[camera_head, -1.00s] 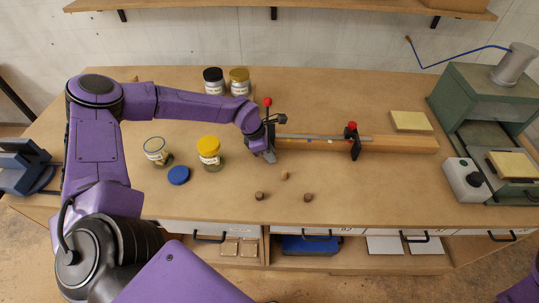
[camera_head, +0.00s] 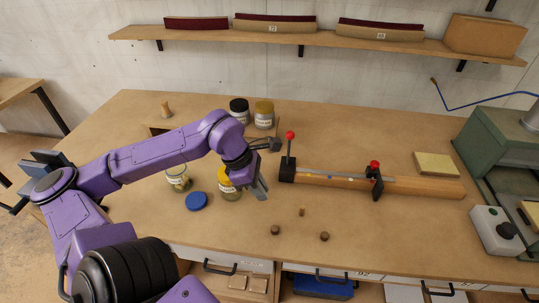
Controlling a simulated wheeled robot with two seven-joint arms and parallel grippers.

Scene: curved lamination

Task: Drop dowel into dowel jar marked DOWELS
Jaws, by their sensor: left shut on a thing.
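My left gripper (camera_head: 262,188) points down just right of the yellow-lidded jar (camera_head: 230,186) and is shut; what it holds is too small and hidden to make out, likely a dowel. A glass jar without a lid (camera_head: 178,178) stands left of that jar, with a pale label and yellowish contents; I cannot read the label. A blue lid (camera_head: 197,201) lies on the table between and in front of the two jars. A small wooden dowel piece (camera_head: 302,212) is on the table to the right of the gripper. My right gripper is out of view.
Two dark round pieces (camera_head: 275,230) (camera_head: 324,237) lie near the front edge. A wooden beam (camera_head: 410,187) with red-knobbed clamps (camera_head: 287,165) lies to the right. Black-lidded (camera_head: 240,108) and gold-lidded (camera_head: 264,112) jars stand behind. A green press (camera_head: 505,145) is far right.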

